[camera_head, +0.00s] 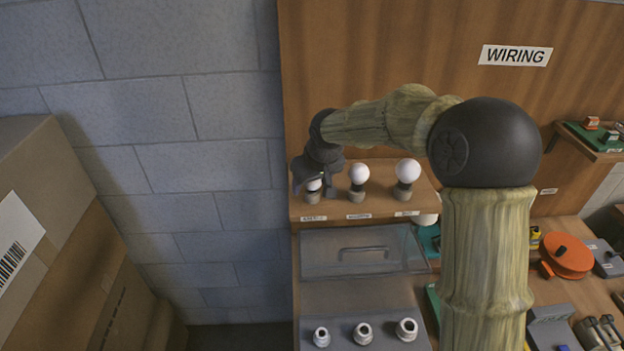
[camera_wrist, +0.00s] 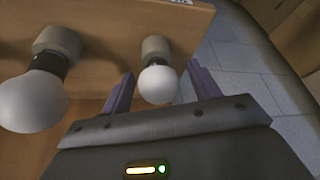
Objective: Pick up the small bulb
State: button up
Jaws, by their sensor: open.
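The small bulb (camera_head: 314,185) stands at the left end of a row of three white bulbs, each upright in a grey holder on a wooden shelf. My gripper (camera_head: 312,186) is over it and partly hides it in the head view. In the wrist view the small bulb (camera_wrist: 159,85) lies between the two purple fingers of my open gripper (camera_wrist: 160,92). Gaps show on both sides of the bulb. The middle bulb (camera_head: 359,174) and the largest bulb (camera_head: 407,170) stand to the right. The middle one also shows large in the wrist view (camera_wrist: 32,102).
The wooden shelf (camera_head: 380,190) has labels along its front edge. Below are a clear lidded box (camera_head: 325,254) and a grey tray (camera_head: 345,325) with three white sockets. A cardboard box (camera_head: 70,270) stands at the left. My arm crosses the right side.

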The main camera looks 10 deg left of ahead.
jog(key=shift+x, duration=0.85)
jog(key=c, duration=0.9)
